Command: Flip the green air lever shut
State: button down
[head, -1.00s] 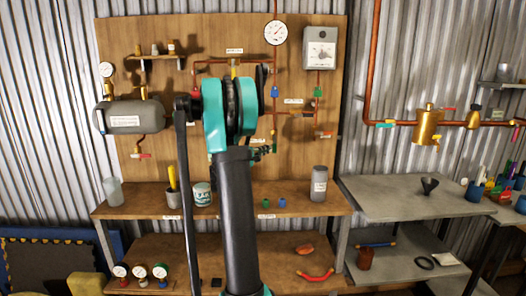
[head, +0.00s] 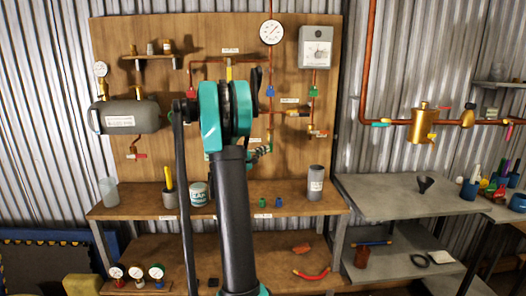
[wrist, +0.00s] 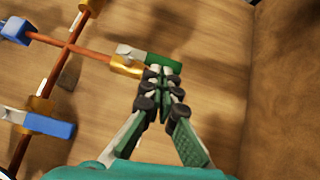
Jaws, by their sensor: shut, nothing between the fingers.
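The green air lever (wrist: 164,61) shows in the wrist view as a green-sleeved handle on a pale metal arm. It sits at a brass valve (wrist: 126,67) at the end of a copper pipe and lies roughly along the pipe's direction. My gripper (wrist: 161,73) is shut and empty, its tips right at the lever's lower edge; I cannot tell whether they touch. In the head view my gripper (head: 259,152) is in front of the wooden board, partly hidden behind my arm. I cannot make out the lever there.
A blue lever (wrist: 50,123) and another blue handle (wrist: 15,32) are on nearby pipes in the wrist view. In the head view, a wooden shelf (head: 235,208) with cups and a can lies below the board.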

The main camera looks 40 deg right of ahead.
jog(key=shift+s+d+f+n+h, duration=0.1)
jog(key=shift+d+f+n+h, duration=0.1)
jog(key=shift+n+h, duration=0.1)
jog(key=n+h, duration=0.1)
jog(key=d+n+t, duration=0.1)
jog(key=shift+s+d+f+n+h, duration=0.15)
jog(key=shift+s+f+n+h, duration=0.15)
jog(key=shift+s+n+h, duration=0.1)
jog(key=s+d+n, duration=0.1)
jog(key=s+d+r+n+t, duration=0.1)
jog(key=d, duration=0.1)
jog(key=d+t+h, duration=0.1)
jog(key=shift+s+d+r+n, duration=0.2)
jog(key=shift+s+d+n, duration=0.05)
jog(key=shift+s+n, duration=0.15)
jog(key=v, duration=0.7)
jog(key=shift+s+a, duration=0.15)
jog(key=shift+f, duration=0.15)
dwell(0.5)
